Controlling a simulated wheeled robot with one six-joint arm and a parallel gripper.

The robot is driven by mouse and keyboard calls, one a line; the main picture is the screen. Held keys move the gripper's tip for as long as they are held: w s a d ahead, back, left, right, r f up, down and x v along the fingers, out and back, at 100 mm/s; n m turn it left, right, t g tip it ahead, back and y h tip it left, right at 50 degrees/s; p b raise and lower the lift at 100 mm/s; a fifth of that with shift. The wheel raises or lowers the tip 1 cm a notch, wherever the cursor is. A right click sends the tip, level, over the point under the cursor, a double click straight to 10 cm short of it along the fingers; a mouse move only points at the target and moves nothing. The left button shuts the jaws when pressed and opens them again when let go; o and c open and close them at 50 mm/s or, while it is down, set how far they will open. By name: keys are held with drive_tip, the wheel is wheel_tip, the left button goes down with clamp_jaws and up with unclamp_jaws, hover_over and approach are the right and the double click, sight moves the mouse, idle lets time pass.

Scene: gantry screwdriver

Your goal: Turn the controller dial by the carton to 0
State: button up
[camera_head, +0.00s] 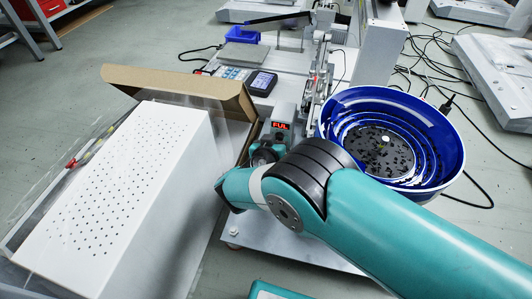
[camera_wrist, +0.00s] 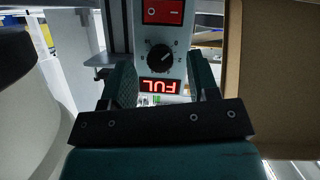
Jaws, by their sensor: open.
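The grey controller (camera_wrist: 141,20) shows close up in the wrist view, upside down. Its round black dial (camera_wrist: 160,57) has a pale pointer line slanting toward the picture's upper right. The small marks around it are too blurred to read surely. A red display (camera_wrist: 158,86) below the dial in that view reads FUL; it also shows lit in the head view (camera_head: 281,126). My gripper (camera_wrist: 162,78) is open, its two teal fingers apart on either side of the display, with the dial beyond, untouched. The brown carton (camera_head: 180,84) stands beside the controller. My arm hides the dial in the head view.
A red rocker switch (camera_wrist: 163,11) sits near the dial. A blue bowl feeder (camera_head: 447,135) stands close right of the controller. A white perforated box (camera_head: 120,190) fills the left. A keypad unit (camera_head: 262,83) lies behind.

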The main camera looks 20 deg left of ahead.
drive_tip(key=p+v, duration=0.8)
drive_tip(key=v, duration=0.8)
drive_tip(key=shift+r, duration=0.15)
